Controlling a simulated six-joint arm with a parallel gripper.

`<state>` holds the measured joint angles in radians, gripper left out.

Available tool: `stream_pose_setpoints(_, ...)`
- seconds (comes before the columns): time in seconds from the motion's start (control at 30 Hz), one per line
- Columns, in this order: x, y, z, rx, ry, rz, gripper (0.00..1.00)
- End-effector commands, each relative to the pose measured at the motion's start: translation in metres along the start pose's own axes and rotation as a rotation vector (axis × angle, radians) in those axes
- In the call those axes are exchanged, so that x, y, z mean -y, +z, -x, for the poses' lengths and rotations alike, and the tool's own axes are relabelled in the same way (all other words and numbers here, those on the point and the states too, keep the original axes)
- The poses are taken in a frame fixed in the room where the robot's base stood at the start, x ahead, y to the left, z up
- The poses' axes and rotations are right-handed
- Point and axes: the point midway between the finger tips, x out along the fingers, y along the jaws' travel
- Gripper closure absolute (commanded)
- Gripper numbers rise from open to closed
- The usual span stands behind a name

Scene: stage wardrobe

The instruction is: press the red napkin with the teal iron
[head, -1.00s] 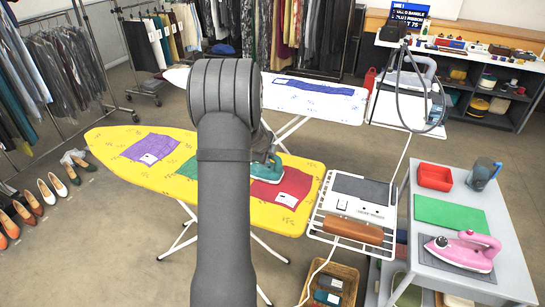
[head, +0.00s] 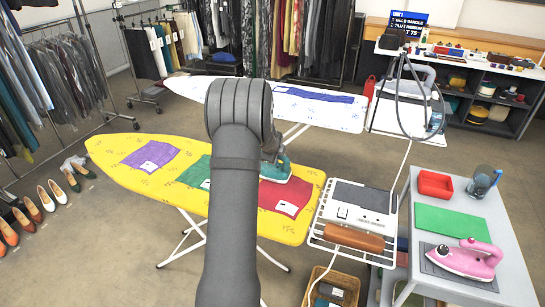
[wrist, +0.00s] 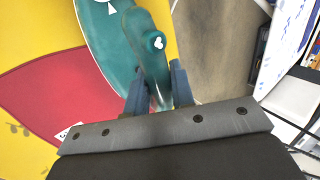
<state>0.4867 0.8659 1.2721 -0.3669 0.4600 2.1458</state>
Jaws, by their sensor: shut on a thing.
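The teal iron (head: 277,170) is in my gripper, over the far edge of the red napkin (head: 287,195) on the yellow ironing board (head: 125,172). In the wrist view my gripper (wrist: 155,95) is shut on the handle of the teal iron (wrist: 112,45). The red napkin (wrist: 50,95) lies to the left of the iron there, with a small white tag at its lower edge. I cannot tell whether the iron's sole touches the cloth. My arm hides part of the board in the head view.
A green napkin (head: 196,171) and a purple napkin (head: 150,156) lie further left on the board. An iron rest (head: 350,212) stands right of the board.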

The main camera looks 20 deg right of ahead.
Motion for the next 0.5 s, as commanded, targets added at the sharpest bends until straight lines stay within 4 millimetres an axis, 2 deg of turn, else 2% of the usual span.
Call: stream_pose_setpoints(0.5,-0.001,-0.035,0.0,-0.002,0.003,-0.001,1.0)
